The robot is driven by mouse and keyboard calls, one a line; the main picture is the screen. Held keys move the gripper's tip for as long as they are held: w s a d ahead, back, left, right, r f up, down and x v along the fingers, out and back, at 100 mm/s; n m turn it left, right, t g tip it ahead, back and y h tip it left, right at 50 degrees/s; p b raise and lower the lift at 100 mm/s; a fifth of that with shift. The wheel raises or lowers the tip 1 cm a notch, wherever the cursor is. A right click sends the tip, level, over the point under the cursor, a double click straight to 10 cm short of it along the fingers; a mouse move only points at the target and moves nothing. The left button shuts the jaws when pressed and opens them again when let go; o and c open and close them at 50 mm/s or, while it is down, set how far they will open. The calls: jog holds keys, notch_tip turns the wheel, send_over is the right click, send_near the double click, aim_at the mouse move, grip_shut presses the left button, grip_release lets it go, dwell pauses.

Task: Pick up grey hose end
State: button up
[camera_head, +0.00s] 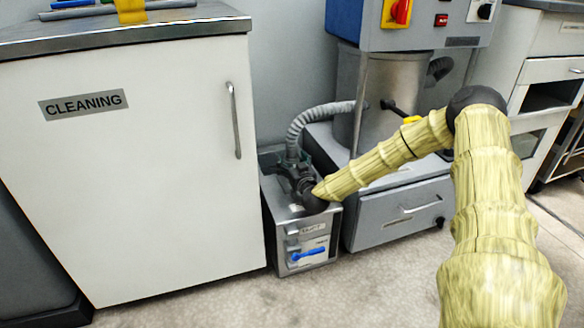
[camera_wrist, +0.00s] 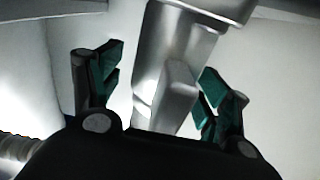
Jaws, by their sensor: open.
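The grey ribbed hose (camera_head: 298,124) arches from the steel drum down towards the metal box on the floor. Its lower end is close to my gripper (camera_head: 284,164), which partly hides it. In the wrist view my gripper (camera_wrist: 160,80) is open. Its green-padded fingers stand left and right of a smooth silver metal piece (camera_wrist: 178,55), with gaps visible on both sides. I cannot tell whether this piece belongs to the hose end. A ribbed grey length, apparently the hose (camera_wrist: 16,147), shows at the lower left of the wrist view.
The metal box (camera_head: 302,232) with a blue handle stands under my gripper. A white cabinet (camera_head: 150,170) labelled CLEANING is close on the left. The machine with its steel drum (camera_head: 388,85) and grey drawer base (camera_head: 400,212) is on the right. Floor in front is clear.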

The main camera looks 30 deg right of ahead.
aim_at(292, 148)
jog(key=shift+c, duration=0.3)
jog(key=c, duration=1.4)
jog(key=shift+r, duration=0.1)
jog(key=shift+c, duration=0.2)
notch_tip(292, 148, up, 10)
jog(key=p, duration=0.5)
jog(key=shift+p, duration=0.3)
